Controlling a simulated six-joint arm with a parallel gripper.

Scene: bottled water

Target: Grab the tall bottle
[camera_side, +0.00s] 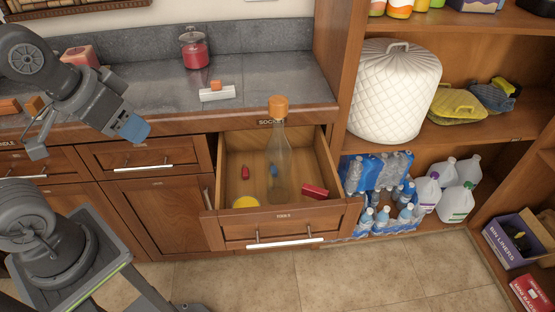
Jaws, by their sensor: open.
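The tall bottle (279,165) is clear with an orange cap. It stands upright in the pulled-out drawer (234,220), and its cap rises above the drawer, level with the counter edge. My gripper (84,138) is at the left, above the front of the counter and well left of the bottle. Its jaws are spread wide, with a grey finger on the left and a blue-ended part on the right. Nothing shows between them.
A white block (217,94) and a red jar (195,50) sit on the counter. Bottle packs (376,190) fill the shelf at right.

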